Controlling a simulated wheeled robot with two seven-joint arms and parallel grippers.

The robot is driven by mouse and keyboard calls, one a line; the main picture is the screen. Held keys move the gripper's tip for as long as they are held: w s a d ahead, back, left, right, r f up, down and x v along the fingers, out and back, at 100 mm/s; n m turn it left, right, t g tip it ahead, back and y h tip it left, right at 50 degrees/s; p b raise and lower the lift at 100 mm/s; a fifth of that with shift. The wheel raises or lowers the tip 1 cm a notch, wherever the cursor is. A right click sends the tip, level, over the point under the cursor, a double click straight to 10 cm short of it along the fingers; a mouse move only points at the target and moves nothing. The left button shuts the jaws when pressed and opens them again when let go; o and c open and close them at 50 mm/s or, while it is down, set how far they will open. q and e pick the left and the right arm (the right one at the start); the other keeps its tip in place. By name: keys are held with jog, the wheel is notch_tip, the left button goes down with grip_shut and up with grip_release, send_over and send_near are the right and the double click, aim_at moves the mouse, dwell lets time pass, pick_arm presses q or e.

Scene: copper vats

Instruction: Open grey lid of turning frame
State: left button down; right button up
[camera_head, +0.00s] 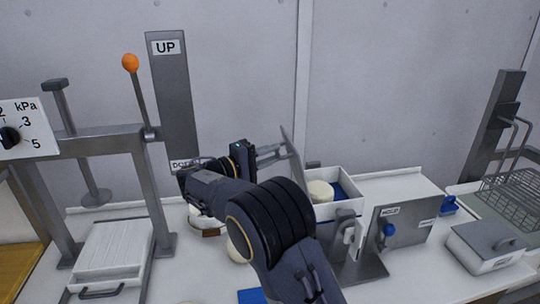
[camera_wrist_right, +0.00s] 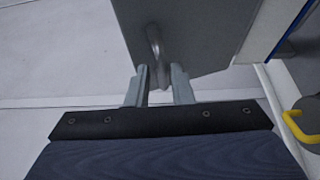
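The turning frame (camera_head: 345,205) is a white open box with a cream round piece (camera_head: 320,191) and a blue piece (camera_head: 345,190) inside. Its grey lid (camera_head: 293,150) stands raised and nearly upright at the box's left side. My right gripper (camera_head: 274,153) is at the lid's left face, coming over from the front. In the right wrist view the lid (camera_wrist_right: 200,30) shows a curved handle (camera_wrist_right: 155,45) whose lower end lies between my two fingers, which stand apart with a gap. My left gripper is not in view.
A grey panel marked HOLD (camera_head: 405,222) with a blue knob stands right of the box. A lidded container (camera_head: 487,245) and wire basket (camera_head: 515,195) are farther right. A press with an orange-knobbed lever (camera_head: 130,64) and a white slatted tray (camera_head: 112,250) stand left.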

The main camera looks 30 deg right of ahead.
jog(key=shift+o, duration=1.1)
jog(key=s+a+b, duration=0.1)
jog(key=a, duration=0.6)
jog(key=shift+a, duration=0.35)
jog(key=shift+f, duration=0.15)
